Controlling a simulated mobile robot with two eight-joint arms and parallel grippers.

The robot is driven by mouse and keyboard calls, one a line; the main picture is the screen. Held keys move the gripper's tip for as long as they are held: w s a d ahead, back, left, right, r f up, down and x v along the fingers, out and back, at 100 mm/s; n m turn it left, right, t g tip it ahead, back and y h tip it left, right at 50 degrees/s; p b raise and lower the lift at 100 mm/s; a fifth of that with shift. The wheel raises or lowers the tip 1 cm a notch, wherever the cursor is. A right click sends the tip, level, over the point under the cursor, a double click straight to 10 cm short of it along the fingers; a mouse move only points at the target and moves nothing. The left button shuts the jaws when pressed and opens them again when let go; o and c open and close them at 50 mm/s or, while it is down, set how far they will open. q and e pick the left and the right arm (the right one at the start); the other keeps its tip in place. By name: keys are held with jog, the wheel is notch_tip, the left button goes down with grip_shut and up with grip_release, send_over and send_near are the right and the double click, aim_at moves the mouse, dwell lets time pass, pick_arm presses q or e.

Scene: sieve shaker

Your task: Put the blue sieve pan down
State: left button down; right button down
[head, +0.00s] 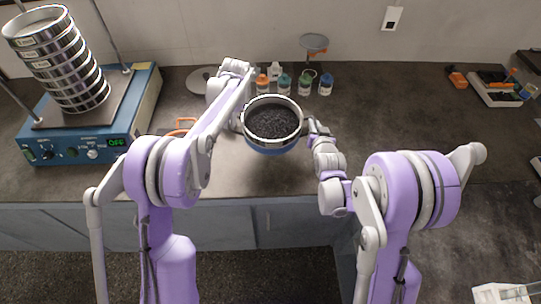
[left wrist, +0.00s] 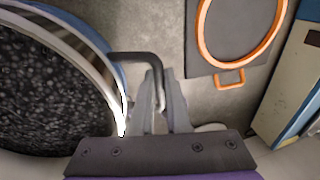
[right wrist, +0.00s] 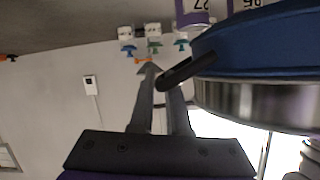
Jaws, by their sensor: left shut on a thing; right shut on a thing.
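The blue sieve pan (head: 269,151) is in the middle of the head view, upright, with a silver ring on top and dark grains inside. My left gripper (head: 241,124) is shut on its left handle, a dark bar that shows in the left wrist view (left wrist: 140,57). My right gripper (head: 309,127) is shut on its right handle, which shows in the right wrist view (right wrist: 187,72). The pan is over the worktop near its front; the gap beneath it is hidden. An orange ring with a small handle (left wrist: 229,86) lies left of the pan, partly behind my left arm.
A sieve shaker (head: 112,122) with a tall sieve stack (head: 66,70) stands at the left, its display reading OFF. Several small bottles (head: 284,84) and a grey-topped stand (head: 314,42) are behind the pan.

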pick_arm(q)
jog(key=shift+a, duration=0.25)
pick_arm(e)
jog(key=shift+a, duration=0.25)
pick_arm(q)
jog(key=shift+d, duration=0.1)
pick_arm(e)
jog(key=shift+d, duration=0.1)
